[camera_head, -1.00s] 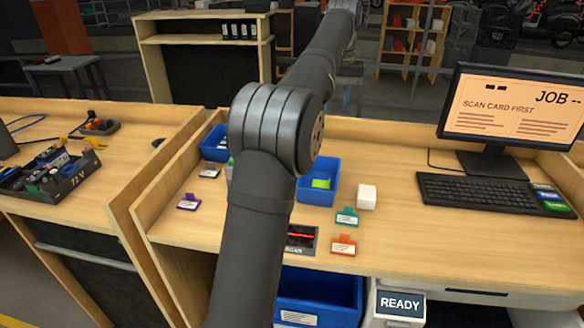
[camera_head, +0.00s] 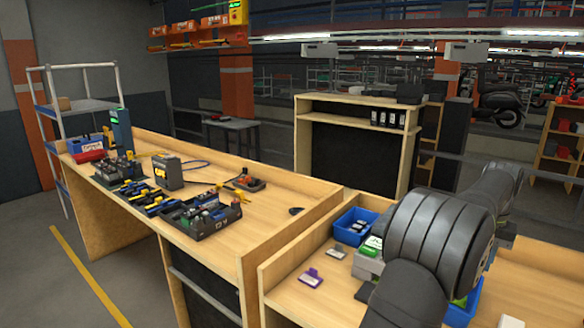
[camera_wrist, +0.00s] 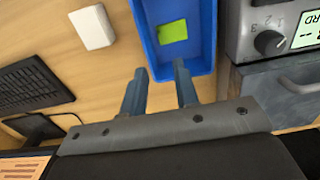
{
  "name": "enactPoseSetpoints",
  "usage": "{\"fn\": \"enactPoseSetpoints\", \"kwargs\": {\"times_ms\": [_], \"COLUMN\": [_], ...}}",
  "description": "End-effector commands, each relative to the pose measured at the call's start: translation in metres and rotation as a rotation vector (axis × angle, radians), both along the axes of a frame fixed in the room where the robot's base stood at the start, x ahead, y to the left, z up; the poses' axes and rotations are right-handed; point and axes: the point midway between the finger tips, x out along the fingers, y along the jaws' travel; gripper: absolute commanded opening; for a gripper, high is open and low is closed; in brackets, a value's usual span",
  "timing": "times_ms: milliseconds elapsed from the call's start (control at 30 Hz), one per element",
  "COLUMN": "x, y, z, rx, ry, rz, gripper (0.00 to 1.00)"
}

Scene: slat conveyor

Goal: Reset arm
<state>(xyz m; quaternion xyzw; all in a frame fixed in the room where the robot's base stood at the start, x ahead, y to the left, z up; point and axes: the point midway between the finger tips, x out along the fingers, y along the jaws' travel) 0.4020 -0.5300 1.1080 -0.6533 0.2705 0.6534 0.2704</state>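My gripper (camera_wrist: 160,68) shows in the wrist view with its two grey-blue fingers apart and nothing between them. It is over the wooden bench, with its fingertips near the edge of a blue bin (camera_wrist: 148,42); I cannot tell whether they touch it. A lime-green item (camera_wrist: 173,31) lies in that bin. In the head view my arm (camera_head: 440,240) crosses the right side. My gripper is out of sight there, and the arm hides much of the bench behind it.
A white block (camera_wrist: 92,27) and keyboard (camera_wrist: 35,85) lie left of the bin in the wrist view. A grey device with a dial (camera_wrist: 268,42) stands right. The head view shows another blue bin (camera_head: 342,234), a purple tag (camera_head: 310,279) and a black tool tray (camera_head: 200,226).

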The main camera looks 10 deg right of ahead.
Motion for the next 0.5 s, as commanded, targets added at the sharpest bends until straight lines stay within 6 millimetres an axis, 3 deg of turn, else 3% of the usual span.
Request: {"fn": "enactPoseSetpoints", "kwargs": {"times_ms": [100,333,500], "x": [0.0,0.0,0.0], "y": [0.0,0.0,0.0], "z": [-0.025,-0.058,-0.043], "rx": [0.002,0.001,-0.001], "ry": [0.002,0.001,-0.001], "rz": [0.0,0.0,0.0], "gripper": [0.28,0.28,0.28]}}
